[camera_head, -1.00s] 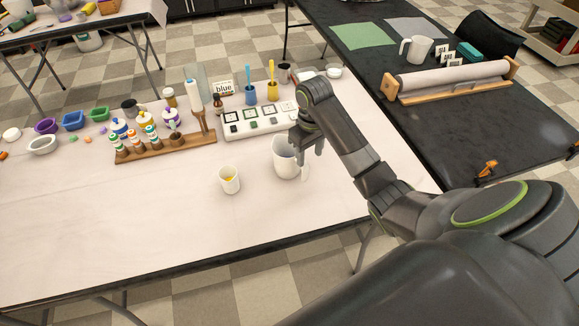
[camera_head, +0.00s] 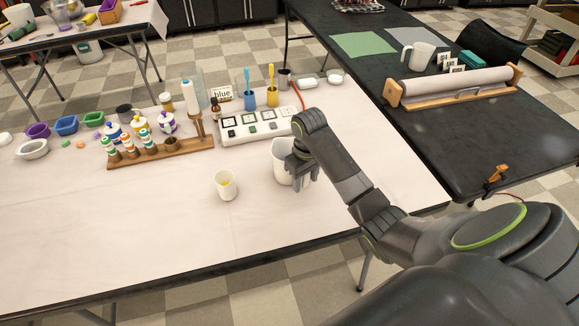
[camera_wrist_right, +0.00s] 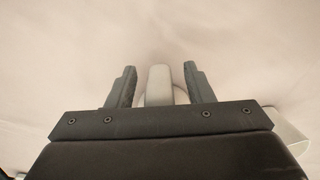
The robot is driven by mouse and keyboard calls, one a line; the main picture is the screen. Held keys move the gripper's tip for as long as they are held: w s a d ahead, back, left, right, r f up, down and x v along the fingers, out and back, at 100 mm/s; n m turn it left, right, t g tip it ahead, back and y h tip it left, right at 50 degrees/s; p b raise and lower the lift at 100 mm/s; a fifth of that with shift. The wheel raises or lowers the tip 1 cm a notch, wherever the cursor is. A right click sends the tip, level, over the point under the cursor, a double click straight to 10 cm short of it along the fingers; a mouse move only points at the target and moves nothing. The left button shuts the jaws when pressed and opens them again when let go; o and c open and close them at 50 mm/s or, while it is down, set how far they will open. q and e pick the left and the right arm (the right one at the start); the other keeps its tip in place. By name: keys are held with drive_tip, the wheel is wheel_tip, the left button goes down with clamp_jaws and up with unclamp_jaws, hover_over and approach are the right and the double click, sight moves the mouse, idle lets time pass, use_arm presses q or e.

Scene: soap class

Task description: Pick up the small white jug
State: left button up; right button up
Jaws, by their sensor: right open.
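The small white jug (camera_head: 281,165) stands upright on the pale-covered table. My right gripper (camera_head: 302,181) is low at its right side and hides part of it. In the right wrist view the two dark fingers of my right gripper (camera_wrist_right: 159,72) are apart, with the jug's white handle (camera_wrist_right: 159,88) between them. A gap shows on each side of the handle, so the fingers are not closed on it. Most of the jug's body is hidden in that view. My left gripper is not in view.
A white cup (camera_head: 226,186) with something yellow inside stands left of the jug. A larger white jug (camera_head: 418,56) stands on the black table. The table front is clear.

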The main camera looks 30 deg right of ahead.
drive_tip(key=shift+f, duration=0.1)
drive_tip(key=shift+c, duration=0.5)
clamp_jaws()
drive_tip(key=shift+r, duration=0.2)
